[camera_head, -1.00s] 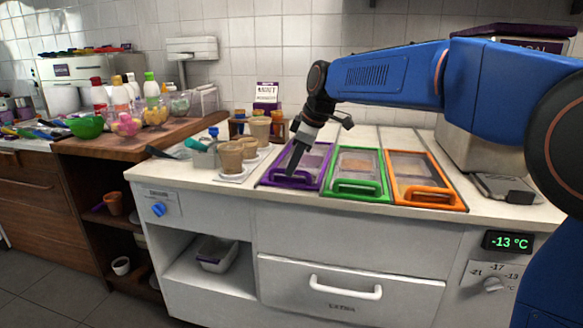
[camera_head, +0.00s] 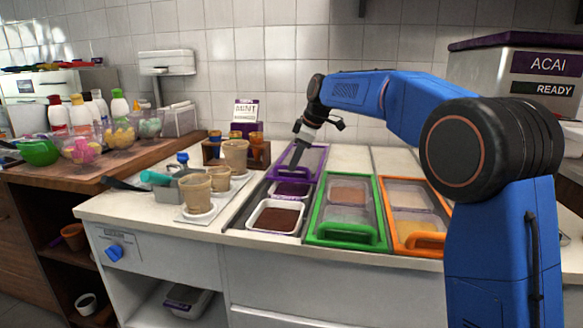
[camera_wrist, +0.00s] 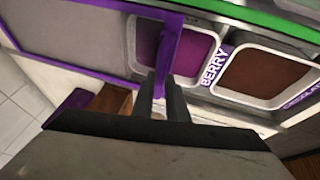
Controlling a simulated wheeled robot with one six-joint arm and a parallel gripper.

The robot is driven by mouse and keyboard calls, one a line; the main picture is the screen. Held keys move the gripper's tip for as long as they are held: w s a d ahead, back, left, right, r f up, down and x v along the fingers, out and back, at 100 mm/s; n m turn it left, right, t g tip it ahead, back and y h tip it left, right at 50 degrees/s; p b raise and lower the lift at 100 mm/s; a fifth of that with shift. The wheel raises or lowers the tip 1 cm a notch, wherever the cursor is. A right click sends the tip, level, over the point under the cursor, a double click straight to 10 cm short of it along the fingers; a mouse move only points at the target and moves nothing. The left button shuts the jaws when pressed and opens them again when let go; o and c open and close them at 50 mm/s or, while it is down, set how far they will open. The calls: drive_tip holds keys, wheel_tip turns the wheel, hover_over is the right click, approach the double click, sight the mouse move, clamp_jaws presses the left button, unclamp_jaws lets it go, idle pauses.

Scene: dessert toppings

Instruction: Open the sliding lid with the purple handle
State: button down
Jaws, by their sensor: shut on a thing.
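The purple-framed sliding lid (camera_head: 313,160) sits toward the back of its well. Its purple handle (camera_wrist: 172,42) crosses over the berry tub in the wrist view. My gripper (camera_head: 291,171) is shut on this handle, with both fingers (camera_wrist: 168,98) close around it. The front of the well is uncovered. It shows a white tub of brown chocolate topping (camera_head: 275,217) and, behind it, a tub of dark purple berry topping (camera_head: 291,190). The berry tub also shows in the wrist view (camera_wrist: 200,50), partly behind the handle.
A green-handled lid (camera_head: 345,232) and an orange-handled lid (camera_head: 421,240) are closed to the right.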

drive_tip(key=w, duration=0.3)
drive_tip(key=w+d, duration=0.1)
drive_tip(key=w, duration=0.4)
drive_tip(key=shift+w+d, duration=0.4)
drive_tip(key=c, duration=1.7)
unclamp_jaws()
drive_tip(key=shift+c, duration=0.2)
drive_tip(key=v, duration=1.7)
drive_tip(key=shift+r, duration=0.2)
drive_tip(key=shift+d, duration=0.15)
